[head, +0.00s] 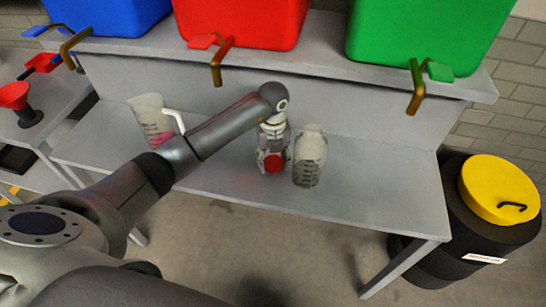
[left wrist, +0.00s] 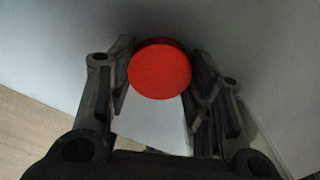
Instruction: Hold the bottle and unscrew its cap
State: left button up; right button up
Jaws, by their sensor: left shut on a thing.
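In the left wrist view the round red cap (left wrist: 160,68) lies between the two fingers of the left gripper (left wrist: 162,90). My right gripper is not in view.
A pale container (head: 310,150) stands close to the right of the gripper. A clear jug (head: 152,122) with a white handle stands at left. Blue, red (head: 240,20) and green (head: 425,35) bins with taps overhang the bench (head: 385,195). A black barrel with a yellow lid (head: 498,185) stands right.

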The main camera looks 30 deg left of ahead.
aim_at(273, 162)
pick_arm(q)
jog(key=shift+f, duration=0.2)
jog(key=o, duration=1.1)
jog(key=shift+r, duration=0.1)
jog(key=shift+r, duration=0.6)
notch_tip(273, 162, up, 11)
jog(key=shift+r+b, duration=0.1)
jog(key=shift+b, duration=0.9)
